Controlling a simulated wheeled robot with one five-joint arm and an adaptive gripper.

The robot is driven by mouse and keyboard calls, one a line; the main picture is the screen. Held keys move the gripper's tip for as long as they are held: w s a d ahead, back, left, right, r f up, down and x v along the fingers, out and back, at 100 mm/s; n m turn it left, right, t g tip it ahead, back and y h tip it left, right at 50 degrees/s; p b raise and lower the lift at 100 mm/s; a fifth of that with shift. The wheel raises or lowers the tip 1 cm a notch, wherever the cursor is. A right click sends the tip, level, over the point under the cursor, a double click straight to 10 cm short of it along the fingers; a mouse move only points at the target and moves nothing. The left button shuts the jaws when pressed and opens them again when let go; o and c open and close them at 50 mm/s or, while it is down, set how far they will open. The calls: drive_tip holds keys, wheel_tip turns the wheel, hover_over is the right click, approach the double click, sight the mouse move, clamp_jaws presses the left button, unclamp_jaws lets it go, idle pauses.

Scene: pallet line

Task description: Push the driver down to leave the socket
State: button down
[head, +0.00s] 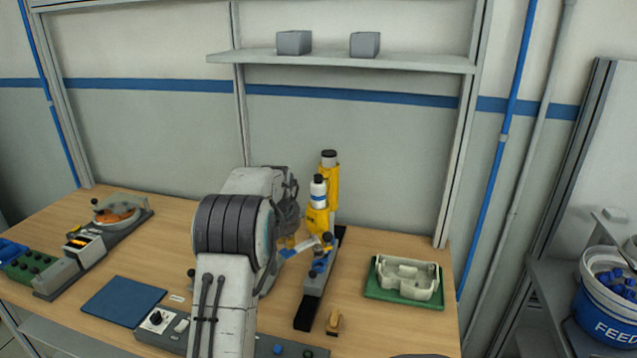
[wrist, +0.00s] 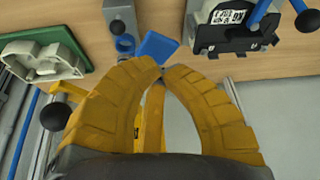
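The yellow driver (head: 331,185) stands upright on a dark stand with a black rail base, with a black cap and a white and blue bottle-like part in front of it. A blue paddle-shaped piece (head: 299,247) sticks out low at its left; a blue paddle (wrist: 157,46) also shows just beyond my fingertips in the wrist view. My gripper (wrist: 161,74) has yellow fingers whose tips come together; no held thing is clear between them. In the head view it is at the driver's left, mostly hidden behind my arm. The socket cannot be made out.
A white casting sits in a green tray (head: 372,291) to the right. A blue mat (head: 123,301), a grey control box and a fixture with an orange disc (head: 116,217) are to the left. A shelf (head: 400,62) hangs above.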

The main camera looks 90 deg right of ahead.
sight(286, 258)
drive_tip(key=shift+a+f+b, duration=0.1)
drive_tip(key=shift+f+b, duration=2.75)
drive_tip(key=shift+f, duration=1.3)
drive_tip(key=shift+r, duration=0.35)
drive_tip(key=shift+r+p, duration=3.6)
drive_tip(key=shift+r, duration=1)
